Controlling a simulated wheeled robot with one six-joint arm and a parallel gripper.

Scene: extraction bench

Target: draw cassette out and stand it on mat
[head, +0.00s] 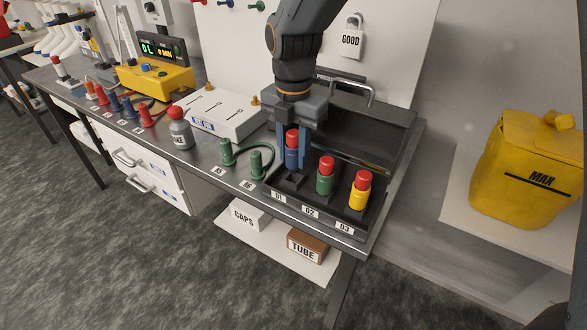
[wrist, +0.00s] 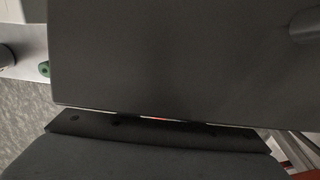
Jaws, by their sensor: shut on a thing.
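My gripper (head: 292,146) points down over the black case at the right end of the bench. Its blue fingers are shut on a blue cassette with a red top (head: 292,158), held upright above the position labelled 01. The dark slot (head: 291,182) shows below it; I cannot tell whether the cassette's lower end is fully clear. A green cassette (head: 325,182) stands at 02 and a yellow one (head: 359,196) at 03, both red-topped. I cannot make out a mat with certainty. Dark surfaces fill most of the wrist view, so the grip is hidden there.
The case's raised lid (head: 355,125) stands close behind my gripper. Green plugs (head: 256,164) with a cable, a white box (head: 218,112) and a red-capped bottle (head: 180,134) stand to the left. A yellow MAX container (head: 525,165) is at the right.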

